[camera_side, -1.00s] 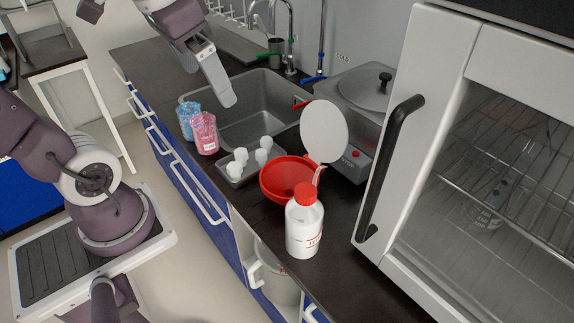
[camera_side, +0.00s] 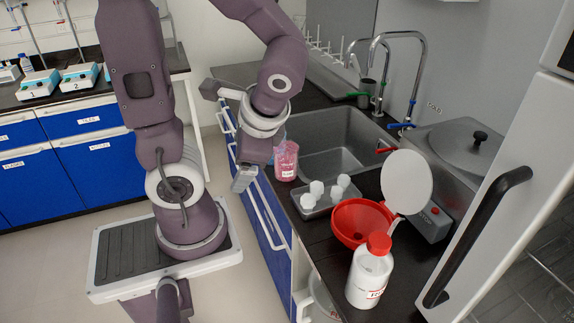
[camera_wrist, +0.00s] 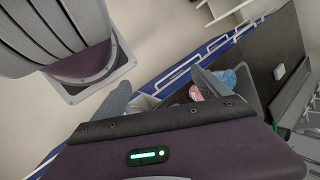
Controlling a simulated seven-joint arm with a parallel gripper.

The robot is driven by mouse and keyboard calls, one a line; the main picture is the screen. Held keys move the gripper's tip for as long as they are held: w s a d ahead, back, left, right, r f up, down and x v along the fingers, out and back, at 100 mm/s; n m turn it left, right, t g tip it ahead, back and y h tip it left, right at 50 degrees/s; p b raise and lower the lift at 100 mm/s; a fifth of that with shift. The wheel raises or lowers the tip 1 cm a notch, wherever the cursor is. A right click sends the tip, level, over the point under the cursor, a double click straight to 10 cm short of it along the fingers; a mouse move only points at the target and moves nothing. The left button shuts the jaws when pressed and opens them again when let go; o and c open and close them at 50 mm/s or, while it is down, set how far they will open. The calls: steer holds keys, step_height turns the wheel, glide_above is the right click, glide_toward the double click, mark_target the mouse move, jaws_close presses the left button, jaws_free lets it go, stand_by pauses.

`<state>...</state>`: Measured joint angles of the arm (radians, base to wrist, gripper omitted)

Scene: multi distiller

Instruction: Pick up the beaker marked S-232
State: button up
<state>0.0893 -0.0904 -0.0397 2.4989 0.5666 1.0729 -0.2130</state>
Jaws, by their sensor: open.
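Two beakers stand on the dark counter by the sink. The beaker with pink contents (camera_side: 287,163) has a white label too small to read. The beaker with blue contents (camera_side: 280,138) is mostly hidden behind my gripper in the side view. My gripper (camera_side: 243,179) is left of both beakers, by the counter's front edge, apart from them. In the wrist view its grey fingers (camera_wrist: 162,90) are spread with nothing held; the pink contents (camera_wrist: 195,93) and the blue contents (camera_wrist: 228,78) show beside the right finger. I cannot tell which beaker is S-232.
A tray (camera_side: 322,203) with several small white cups is right of the beakers. The sink (camera_side: 335,130) lies behind. Blue drawers with rails front the counter.

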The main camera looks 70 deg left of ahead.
steer(key=w+a+f+m+g+y, duration=0.1)
steer(key=w+a+m+g+y, duration=0.1)
steer(key=a+m+y, duration=0.4)
steer(key=m+t+y, duration=0.3)
steer(key=m+t, duration=0.4)
steer(key=m, duration=0.2)
glide_above(286, 168)
steer(key=s+d, duration=0.4)
step_height(286, 168, down, 8)
steer(key=f+m, duration=0.1)
steer(key=f, duration=0.1)
steer(key=w+f+m+t+h, duration=0.1)
steer(key=f, duration=0.1)
steer(key=w+d+f+m+t+h, duration=0.1)
steer(key=f+m, duration=0.1)
steer(key=shift+f, duration=0.3)
steer(key=x, duration=0.7)
steer(key=c, duration=1.6)
